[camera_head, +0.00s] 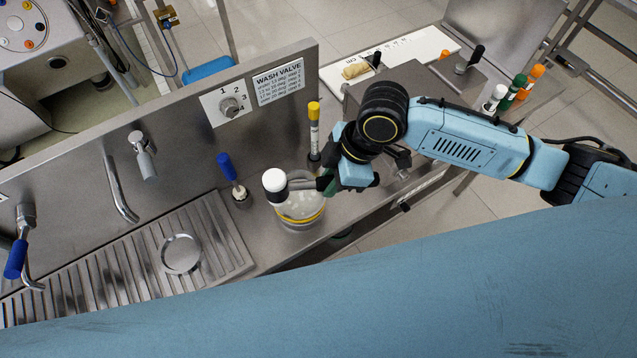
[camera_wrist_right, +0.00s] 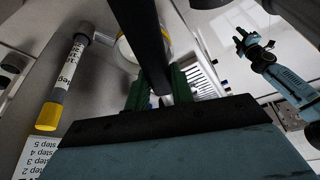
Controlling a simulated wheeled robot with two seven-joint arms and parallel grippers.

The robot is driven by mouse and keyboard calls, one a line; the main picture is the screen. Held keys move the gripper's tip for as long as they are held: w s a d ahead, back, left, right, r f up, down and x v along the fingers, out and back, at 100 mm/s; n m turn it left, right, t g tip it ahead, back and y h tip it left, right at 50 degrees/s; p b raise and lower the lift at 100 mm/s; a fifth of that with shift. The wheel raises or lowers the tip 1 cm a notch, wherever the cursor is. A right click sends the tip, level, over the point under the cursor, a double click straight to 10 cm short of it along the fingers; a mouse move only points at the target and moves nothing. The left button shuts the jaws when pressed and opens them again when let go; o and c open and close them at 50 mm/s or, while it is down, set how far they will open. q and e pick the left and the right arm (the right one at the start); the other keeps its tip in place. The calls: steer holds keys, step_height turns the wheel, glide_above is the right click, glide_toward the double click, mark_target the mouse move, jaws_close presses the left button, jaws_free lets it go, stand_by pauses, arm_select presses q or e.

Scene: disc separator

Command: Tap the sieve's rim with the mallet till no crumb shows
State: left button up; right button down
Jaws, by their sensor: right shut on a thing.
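The sieve (camera_head: 301,212) is a round pale vessel with a yellow band, standing on the steel bench in the head view. Pale bits show inside it, partly hidden by the mallet. The mallet (camera_head: 274,181) has a white head with a dark band, over the sieve's far left rim; I cannot tell whether it touches. My right gripper (camera_head: 334,183) is shut on its dark handle, right of the sieve. In the right wrist view the handle (camera_wrist_right: 146,45) runs between the green fingers. My left gripper (camera_wrist_right: 254,42) shows small there, away from the sieve; its opening is unclear.
A yellow-capped tube (camera_head: 314,132) stands close behind the sieve. A blue-handled tool (camera_head: 228,168) stands in a small holder to the left. A ribbed drainboard (camera_head: 115,262) with a round dish (camera_head: 181,254) lies further left. The steel back panel (camera_head: 185,128) bounds the bench behind.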

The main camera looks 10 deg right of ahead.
steer(key=shift+f, duration=0.1)
step_height(320, 180, down, 5)
steer(key=shift+f+b, duration=0.2)
steer(key=shift+b, duration=1)
steer(key=c, duration=1.8)
jaws_free()
jaws_close()
